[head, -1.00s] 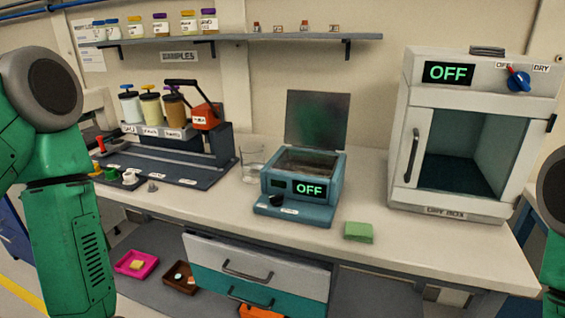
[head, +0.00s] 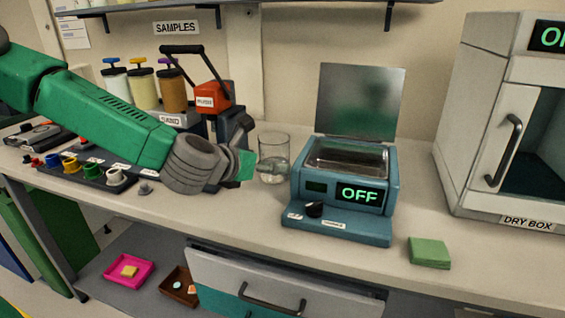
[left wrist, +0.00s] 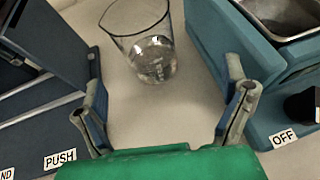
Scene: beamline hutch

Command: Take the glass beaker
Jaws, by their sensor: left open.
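The glass beaker (head: 274,158) stands upright on the bench, just left of the blue bath. It is clear, with some clear liquid or glassy content low inside. My left gripper (head: 262,166) is at bench height close to the beaker's left side in the head view, its fingers partly hidden. In the left wrist view, the beaker (left wrist: 145,42) stands beyond the two spread fingertips of my left gripper (left wrist: 166,92), a little left of the middle between them. The fingers are open with nothing between them. My right gripper is not in view.
The blue bath (head: 340,192) reading OFF, lid up, stands close right of the beaker. The dispenser stand with bottles (head: 172,88) and a red PUSH lever block (head: 212,96) is close left. A green sponge (head: 429,252) lies at the front right, by the dry box (head: 470,150).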

